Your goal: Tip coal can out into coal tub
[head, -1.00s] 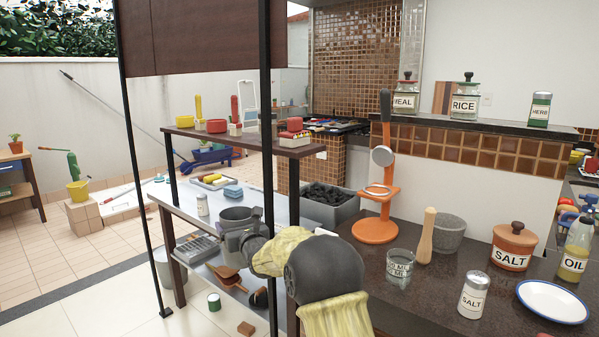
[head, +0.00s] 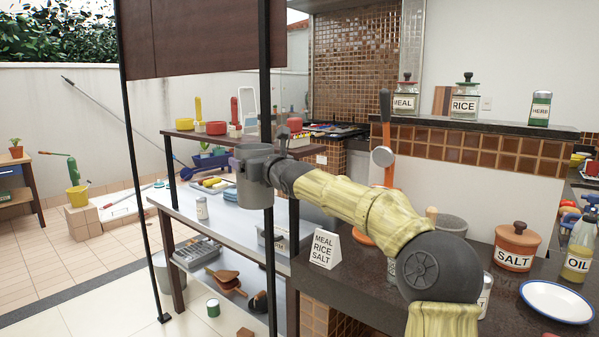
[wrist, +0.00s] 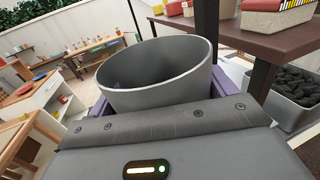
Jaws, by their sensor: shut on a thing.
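The coal can is a grey open-topped can (head: 254,182), roughly upright in the head view. My gripper (head: 270,166) is shut on it and holds it up by the side, beside the black post. In the wrist view the can (wrist: 160,75) shows its wide mouth and bare grey inner wall; its bottom is hidden. The coal tub (wrist: 287,117), a grey tub with black coal lumps (wrist: 298,84) in it, stands at the right of the wrist view, apart from the can.
A black post (head: 266,90) stands close to the can. A wooden shelf (head: 300,150) with red containers lies behind it. A metal table (head: 225,225) is below. A sign (head: 324,248) and a salt jar (head: 515,246) stand on the dark counter at right.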

